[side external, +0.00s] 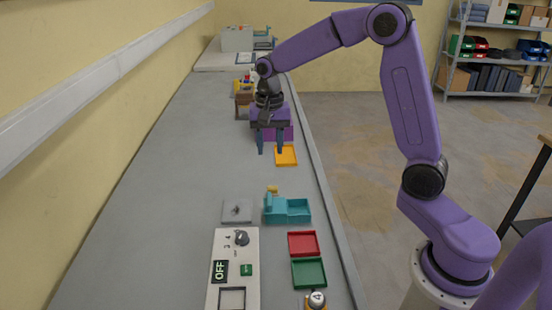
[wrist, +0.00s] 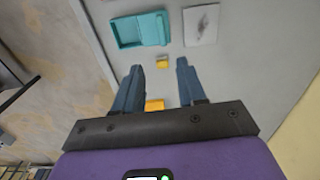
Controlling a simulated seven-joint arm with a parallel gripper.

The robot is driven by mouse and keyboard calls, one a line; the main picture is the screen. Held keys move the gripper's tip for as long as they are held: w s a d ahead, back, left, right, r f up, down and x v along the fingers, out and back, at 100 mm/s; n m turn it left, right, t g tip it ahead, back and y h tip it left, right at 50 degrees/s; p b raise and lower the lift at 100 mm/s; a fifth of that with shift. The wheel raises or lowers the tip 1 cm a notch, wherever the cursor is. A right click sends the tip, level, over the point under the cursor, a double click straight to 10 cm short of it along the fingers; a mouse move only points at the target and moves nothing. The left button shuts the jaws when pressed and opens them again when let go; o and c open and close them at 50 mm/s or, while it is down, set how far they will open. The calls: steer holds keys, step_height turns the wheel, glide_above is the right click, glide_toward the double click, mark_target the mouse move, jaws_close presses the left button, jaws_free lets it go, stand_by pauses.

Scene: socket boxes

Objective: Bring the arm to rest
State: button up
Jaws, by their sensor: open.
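My gripper (side external: 270,147) hangs from the purple arm above the grey bench (side external: 175,185), with its two dark blue fingers pointing down. In the wrist view the fingers (wrist: 157,88) stand apart with nothing between their tips. A yellow-orange tray (side external: 286,156) lies just beside and below the gripper, and part of an orange thing shows between the fingers in the wrist view (wrist: 154,105). I cannot tell the exact height of the fingertips above the bench.
A teal box (side external: 290,210) with a small yellow piece (side external: 272,189) stands nearer the camera. A grey plate (side external: 237,210), red tray (side external: 303,244), green tray (side external: 309,272) and white OFF panel (side external: 232,262) are near it. Several objects stand behind the gripper. The bench's left side is clear.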

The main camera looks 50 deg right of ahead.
steer(key=s+a+r+n, duration=0.1)
steer(key=s+a+n, duration=0.35)
steer(key=s, duration=0.25)
steer(key=s+a+n, duration=0.3)
steer(key=s+n, duration=0.2)
steer(key=s, duration=0.2)
steer(key=s+d+f+n, duration=0.1)
steer(key=s+d+n, duration=0.1)
steer(key=s+n, duration=1)
steer(key=s, duration=0.5)
steer(key=shift+s+f, duration=0.2)
steer(key=shift+s, duration=0.2)
